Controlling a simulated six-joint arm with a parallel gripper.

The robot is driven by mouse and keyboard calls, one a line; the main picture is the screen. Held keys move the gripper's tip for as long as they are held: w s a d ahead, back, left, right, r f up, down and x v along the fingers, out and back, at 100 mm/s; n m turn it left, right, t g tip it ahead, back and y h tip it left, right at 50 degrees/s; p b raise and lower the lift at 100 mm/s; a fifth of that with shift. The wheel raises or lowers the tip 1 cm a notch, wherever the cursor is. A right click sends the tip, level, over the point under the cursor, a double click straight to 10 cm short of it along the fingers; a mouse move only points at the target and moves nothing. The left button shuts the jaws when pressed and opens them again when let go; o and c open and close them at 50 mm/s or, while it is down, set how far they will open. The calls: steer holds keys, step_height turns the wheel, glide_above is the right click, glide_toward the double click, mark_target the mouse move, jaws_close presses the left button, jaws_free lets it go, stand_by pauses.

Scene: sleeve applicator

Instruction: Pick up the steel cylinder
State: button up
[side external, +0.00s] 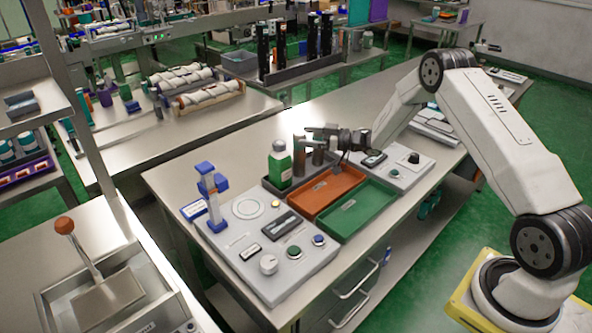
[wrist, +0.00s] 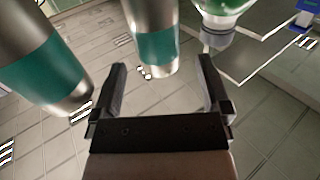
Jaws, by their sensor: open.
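Two steel cylinders with teal bands show in the wrist view: one in the middle (wrist: 153,38) and a larger-looking one at the left (wrist: 38,58). The middle one lies between the lines of my open fingers (wrist: 161,72), mostly past their tips. In the side view, my gripper (side external: 319,137) reaches left, level with the tops of two grey cylinders, one at the left (side external: 299,154) and one at the right (side external: 318,156). The fingers partly cover them. Contact cannot be told, and their bands are not clear there.
A green bottle (side external: 280,168) stands just left of the cylinders, on a dark tray (side external: 271,186). An orange tray (side external: 327,193) and a green tray (side external: 357,208) lie in front. A control panel with a blue stand (side external: 213,196) is at the left, another panel (side external: 408,163) at the right.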

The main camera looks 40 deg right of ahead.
steer(key=shift+x, duration=2.35)
steer(key=shift+c, duration=0.2)
jaws_close()
